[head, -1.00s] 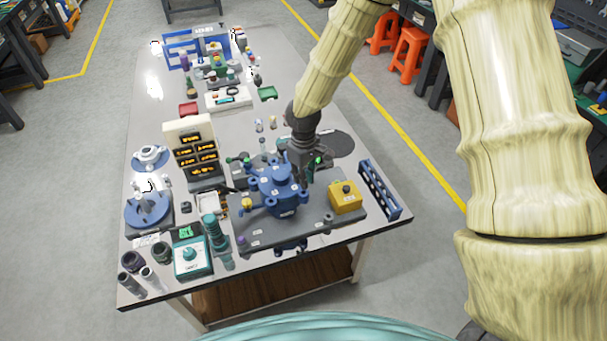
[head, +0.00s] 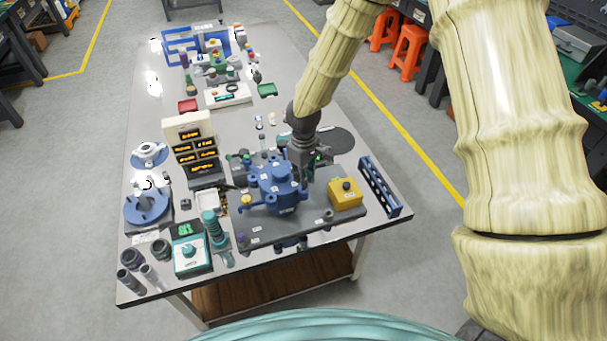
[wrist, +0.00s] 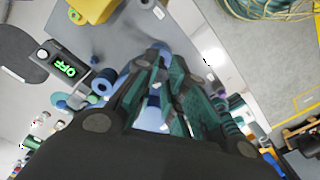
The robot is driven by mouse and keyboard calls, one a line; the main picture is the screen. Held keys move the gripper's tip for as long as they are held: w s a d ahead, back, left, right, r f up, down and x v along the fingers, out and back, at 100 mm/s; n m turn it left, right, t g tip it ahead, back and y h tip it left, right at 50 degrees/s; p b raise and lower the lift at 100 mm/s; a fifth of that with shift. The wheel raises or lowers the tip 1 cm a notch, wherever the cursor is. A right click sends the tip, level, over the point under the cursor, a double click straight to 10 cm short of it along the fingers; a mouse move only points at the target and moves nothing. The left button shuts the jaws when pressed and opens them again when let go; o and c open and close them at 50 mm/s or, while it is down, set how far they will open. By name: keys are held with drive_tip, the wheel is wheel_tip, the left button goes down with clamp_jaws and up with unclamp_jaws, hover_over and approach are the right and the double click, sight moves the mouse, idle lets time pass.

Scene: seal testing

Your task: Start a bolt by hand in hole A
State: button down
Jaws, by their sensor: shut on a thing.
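The blue valve-like housing (head: 276,182) stands on a dark grey base plate (head: 262,229) near the front of the table. My gripper (head: 306,172) is low at the housing's right rear side. In the wrist view my gripper (wrist: 163,100) has its dark green fingers close together over the blue housing (wrist: 152,119). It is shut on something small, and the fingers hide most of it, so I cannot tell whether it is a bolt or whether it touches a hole. The label of hole A cannot be read.
A yellow box (head: 345,196) sits on the plate's right side, with a blue rack (head: 380,187) beyond it. A bin stand (head: 192,151) is to the left. A teal-faced device (head: 191,255) stands at front left. A black device with a green display (wrist: 66,62) shows in the wrist view.

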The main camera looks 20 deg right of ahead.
drive_tip(key=shift+f+b, duration=0.45)
drive_tip(key=shift+f, duration=0.85)
idle(1.8)
drive_tip(key=shift+s+m, duration=0.1)
drive_tip(key=shift+m, duration=1.9)
drive_tip(key=shift+m, duration=0.5)
drive_tip(key=m, duration=0.3)
drive_tip(key=shift+f, duration=0.1)
drive_tip(key=shift+m, duration=0.9)
drive_tip(key=c, duration=1.4)
unclamp_jaws()
drive_tip(key=shift+c, duration=0.2)
drive_tip(key=shift+o, duration=0.3)
